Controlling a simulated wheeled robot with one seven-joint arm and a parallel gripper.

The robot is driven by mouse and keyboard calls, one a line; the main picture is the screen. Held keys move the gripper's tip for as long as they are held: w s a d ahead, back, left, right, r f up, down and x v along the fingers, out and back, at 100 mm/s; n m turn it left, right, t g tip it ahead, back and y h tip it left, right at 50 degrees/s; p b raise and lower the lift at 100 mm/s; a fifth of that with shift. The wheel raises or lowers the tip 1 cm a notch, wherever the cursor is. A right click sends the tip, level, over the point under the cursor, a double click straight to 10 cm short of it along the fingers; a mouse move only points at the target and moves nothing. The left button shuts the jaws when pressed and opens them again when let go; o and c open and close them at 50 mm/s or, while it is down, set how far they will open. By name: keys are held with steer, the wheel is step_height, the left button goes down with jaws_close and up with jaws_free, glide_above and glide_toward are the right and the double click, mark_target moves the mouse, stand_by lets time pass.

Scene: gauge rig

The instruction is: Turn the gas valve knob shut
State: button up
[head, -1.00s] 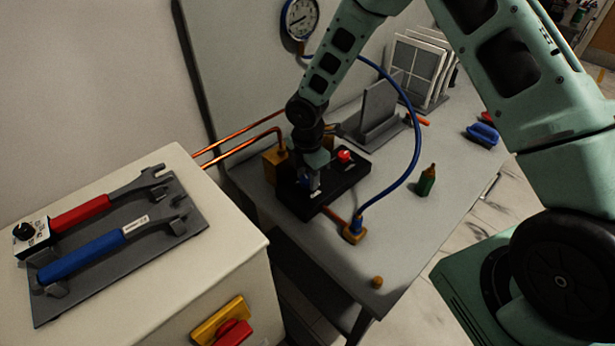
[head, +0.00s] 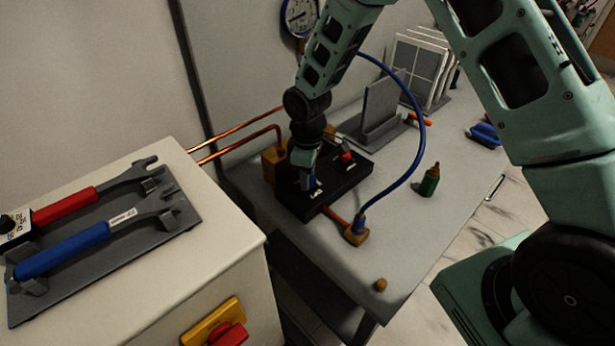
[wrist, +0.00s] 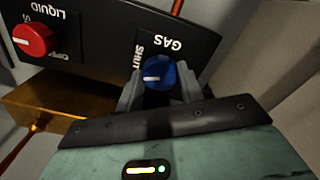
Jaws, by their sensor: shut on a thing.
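The blue gas valve knob (wrist: 157,75) is on a black panel (wrist: 95,40) marked GAS and SHUT in the wrist view. Its white pointer line lies roughly level in that picture, toward the SHUT side. My gripper (wrist: 158,90) has one finger on each side of the knob and is shut on it. In the head view my gripper (head: 305,172) comes down on the black box (head: 345,183), and a bit of the blue knob (head: 314,187) shows beside it. The red liquid knob (wrist: 34,39) sits on the same panel, clear of my fingers.
A blue hose (head: 420,120) arcs from a brass fitting (head: 356,232) past the box to the gauge (head: 301,14). Copper pipes (head: 235,145) run behind. A green bottle (head: 429,180) stands to the right. Wrenches (head: 95,240) lie on the left cabinet.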

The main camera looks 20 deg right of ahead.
steer(key=shift+m+b, duration=0.5)
steer(key=shift+m, duration=1.7)
steer(key=o, duration=1)
step_height(320, 180, up, 18)
steer(key=shift+f+b, duration=0.25)
steer(key=shift+b, duration=0.8)
